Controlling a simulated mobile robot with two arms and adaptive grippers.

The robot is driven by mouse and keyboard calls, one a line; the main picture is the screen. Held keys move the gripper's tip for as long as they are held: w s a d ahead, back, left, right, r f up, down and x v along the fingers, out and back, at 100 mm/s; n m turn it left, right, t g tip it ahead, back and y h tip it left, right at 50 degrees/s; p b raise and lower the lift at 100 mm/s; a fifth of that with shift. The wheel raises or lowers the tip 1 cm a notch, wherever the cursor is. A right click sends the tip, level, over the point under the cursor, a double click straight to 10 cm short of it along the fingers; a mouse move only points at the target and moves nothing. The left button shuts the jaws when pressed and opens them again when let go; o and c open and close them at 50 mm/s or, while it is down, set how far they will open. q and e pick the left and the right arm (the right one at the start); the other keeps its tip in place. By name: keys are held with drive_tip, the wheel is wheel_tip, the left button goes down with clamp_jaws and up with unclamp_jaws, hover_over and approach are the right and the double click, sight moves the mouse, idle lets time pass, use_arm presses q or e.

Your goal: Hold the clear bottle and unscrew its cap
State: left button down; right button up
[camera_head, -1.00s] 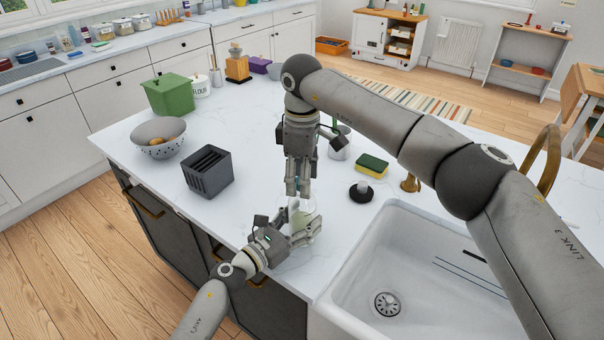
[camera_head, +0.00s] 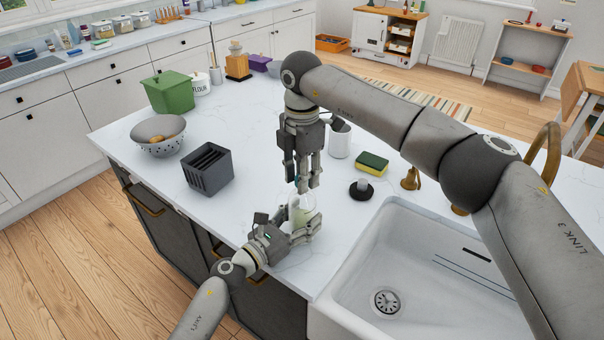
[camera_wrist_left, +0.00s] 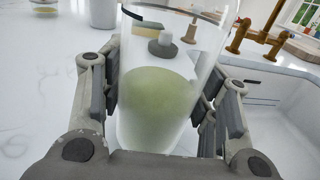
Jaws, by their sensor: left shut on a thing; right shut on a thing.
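The clear bottle (camera_head: 301,207) stands upright near the front edge of the island, with pale green contents in its lower part. My left gripper (camera_head: 304,229) is shut around its body from the front. In the left wrist view the bottle (camera_wrist_left: 158,105) sits between the two fingers of that gripper (camera_wrist_left: 165,110), and its top runs out of the frame. My right gripper (camera_head: 304,190) points straight down over the bottle's top and is shut on the cap. The cap is hidden by its fingers, so I cannot see whether it is still on the threads.
The white sink (camera_head: 352,245) lies right of the bottle. A black round-based brush or stopper (camera_head: 361,190), a sponge (camera_head: 373,164) and a white mug (camera_head: 340,142) stand behind. A dark slotted holder (camera_head: 208,170) and a colander (camera_head: 160,136) are to the left, with clear worktop between.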

drive_tip(key=n, duration=1.9)
drive_tip(key=shift+r+n, duration=0.1)
drive_tip(key=shift+n, duration=0.2)
drive_tip(key=n, duration=1.5)
drive_tip(key=shift+n, duration=0.3)
drive_tip(key=n, duration=0.9)
